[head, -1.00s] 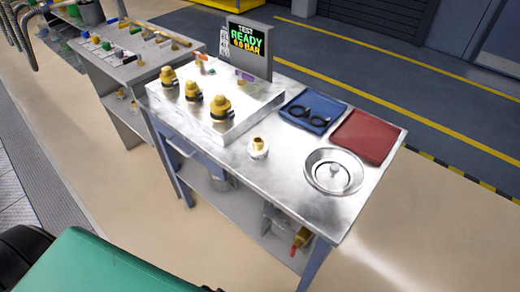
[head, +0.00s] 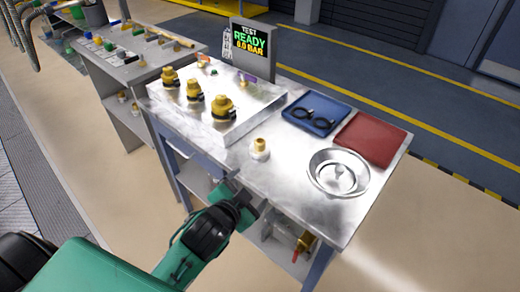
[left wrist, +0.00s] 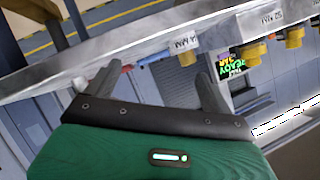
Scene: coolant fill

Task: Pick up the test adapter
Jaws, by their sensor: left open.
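The likely test adapter (head: 260,148), a small brass fitting with a pale base, stands upright on the metal bench (head: 290,165), right of the raised block. My left gripper (head: 245,199) is at the bench's front edge, below and left of the adapter in the head view, apart from it and empty. In the left wrist view its two dark fingers (left wrist: 157,82) are spread wide with nothing between them. My right gripper is not in view.
A raised metal block (head: 225,125) carries several brass fittings, with a display (head: 251,45) behind. A blue tray (head: 337,100) holds black rings. A red tray (head: 373,138) looks empty. A round metal dish (head: 325,187) stands at the right front. The bench edge lies close to my left gripper.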

